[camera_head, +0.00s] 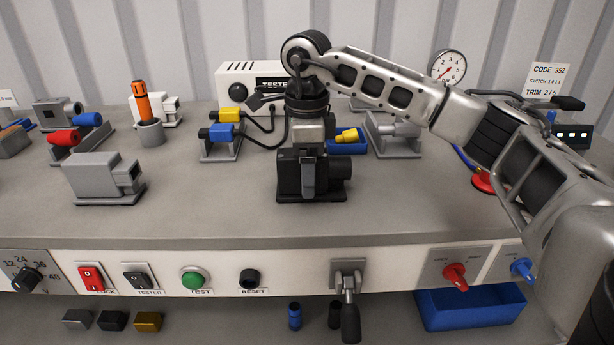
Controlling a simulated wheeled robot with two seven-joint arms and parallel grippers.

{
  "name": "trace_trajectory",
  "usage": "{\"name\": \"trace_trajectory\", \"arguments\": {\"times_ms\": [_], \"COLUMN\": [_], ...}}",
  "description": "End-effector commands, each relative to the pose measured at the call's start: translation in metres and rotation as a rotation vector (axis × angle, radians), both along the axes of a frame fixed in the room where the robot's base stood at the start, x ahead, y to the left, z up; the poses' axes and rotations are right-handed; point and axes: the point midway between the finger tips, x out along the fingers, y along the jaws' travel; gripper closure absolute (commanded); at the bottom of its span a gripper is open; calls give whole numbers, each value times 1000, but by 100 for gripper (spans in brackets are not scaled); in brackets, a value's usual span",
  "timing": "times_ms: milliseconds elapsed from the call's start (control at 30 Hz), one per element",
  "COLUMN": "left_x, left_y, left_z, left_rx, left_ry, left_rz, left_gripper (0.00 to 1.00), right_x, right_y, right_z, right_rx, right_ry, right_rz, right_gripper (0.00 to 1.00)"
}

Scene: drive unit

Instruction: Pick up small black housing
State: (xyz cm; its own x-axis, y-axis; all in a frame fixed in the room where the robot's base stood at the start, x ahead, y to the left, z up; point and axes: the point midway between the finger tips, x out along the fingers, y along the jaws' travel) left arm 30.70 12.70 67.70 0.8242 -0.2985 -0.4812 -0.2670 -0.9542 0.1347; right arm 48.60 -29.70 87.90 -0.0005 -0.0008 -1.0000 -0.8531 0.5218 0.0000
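A small black housing (289,180) stands upright on a dark base plate near the middle of the bench. My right gripper (308,178) points straight down over it. One grey finger lies in front of the housing's near face. The other finger is hidden, so I cannot tell whether the gripper is closed on the housing. The housing appears to rest on its base plate. My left gripper is not in view.
A grey housing (100,177) stands at left. Behind are a blue-yellow connector (222,132), an orange-handled tool in a cup (143,105), a tester (250,75) and a blue tray (345,147). A lever (349,300) projects from the front panel. The bench front is mostly clear.

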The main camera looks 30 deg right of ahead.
Motion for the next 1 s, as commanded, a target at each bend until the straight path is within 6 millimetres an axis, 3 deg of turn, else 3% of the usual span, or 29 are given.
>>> {"name": "trace_trajectory", "arguments": {"times_ms": [167,433,600,633,1000], "left_x": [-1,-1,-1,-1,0], "left_y": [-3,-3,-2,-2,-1], "left_z": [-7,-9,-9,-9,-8], "left_rx": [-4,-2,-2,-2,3], "left_ry": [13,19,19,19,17], "left_rz": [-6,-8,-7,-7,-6], "left_gripper": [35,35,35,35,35], "right_x": [0,0,0,0,1], "right_y": [0,0,0,0,0], "right_z": [-22,-24,-24,-24,-19], "right_rx": [1,1,1,1,2], "right_ry": [1,-1,-1,-1,-5], "right_rz": [-1,-1,-1,-1,-1], "right_gripper": [20,20,67,73,73]}}
